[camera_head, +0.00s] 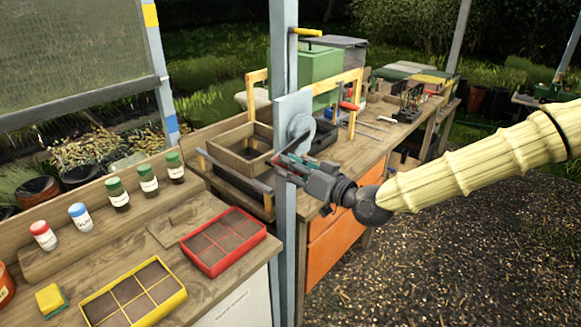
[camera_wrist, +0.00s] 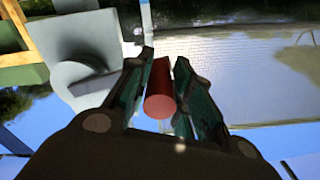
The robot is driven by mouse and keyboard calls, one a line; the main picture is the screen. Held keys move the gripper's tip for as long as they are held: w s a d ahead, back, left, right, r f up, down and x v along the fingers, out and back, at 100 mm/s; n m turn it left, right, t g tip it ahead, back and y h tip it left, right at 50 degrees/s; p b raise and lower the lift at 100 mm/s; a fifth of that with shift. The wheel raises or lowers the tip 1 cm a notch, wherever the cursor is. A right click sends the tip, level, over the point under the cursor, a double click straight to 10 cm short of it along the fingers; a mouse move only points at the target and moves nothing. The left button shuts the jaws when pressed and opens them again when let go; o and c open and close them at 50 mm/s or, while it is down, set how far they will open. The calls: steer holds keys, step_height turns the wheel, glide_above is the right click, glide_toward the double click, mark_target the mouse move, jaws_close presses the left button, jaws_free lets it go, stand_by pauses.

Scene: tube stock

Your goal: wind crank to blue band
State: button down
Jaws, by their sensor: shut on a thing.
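The grey crank (camera_head: 299,128) is mounted on a plate on the upright post. Its grey disc and arm also show in the wrist view (camera_wrist: 80,62). My gripper (camera_head: 284,164) is at the crank, shut on its red handle (camera_wrist: 159,98), with one finger on each side. The blue band (camera_head: 172,124) is low on the left frame post, and a yellow band (camera_head: 150,15) is high on it. The grey bottom bar (camera_head: 85,105) of the roll-up side sheet (camera_head: 75,50) lies between the two bands, above the blue one.
The upright post (camera_head: 285,230) stands close to my gripper. A left bench holds a red tray (camera_head: 224,241), a yellow tray (camera_head: 134,292) and several small jars. An empty wooden crate (camera_head: 240,146) and a green box (camera_head: 318,72) stand behind the post. Gravel ground at right is clear.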

steer(key=shift+r, duration=0.25)
steer(key=shift+r+m, duration=0.95)
steer(key=shift+m, duration=0.05)
steer(key=w+d+r+m+b, duration=0.2)
steer(key=r+m, duration=0.3)
steer(key=m, duration=0.1)
steer(key=w+d+r+m+b, duration=0.2)
steer(key=r+m+b, duration=0.1)
steer(key=r+m, duration=0.2)
steer(key=shift+r+m, duration=0.4)
steer(key=shift+r, duration=0.3)
steer(key=shift+w, duration=0.1)
steer(key=c, duration=1.3)
jaws_free()
steer(key=shift+o, duration=0.2)
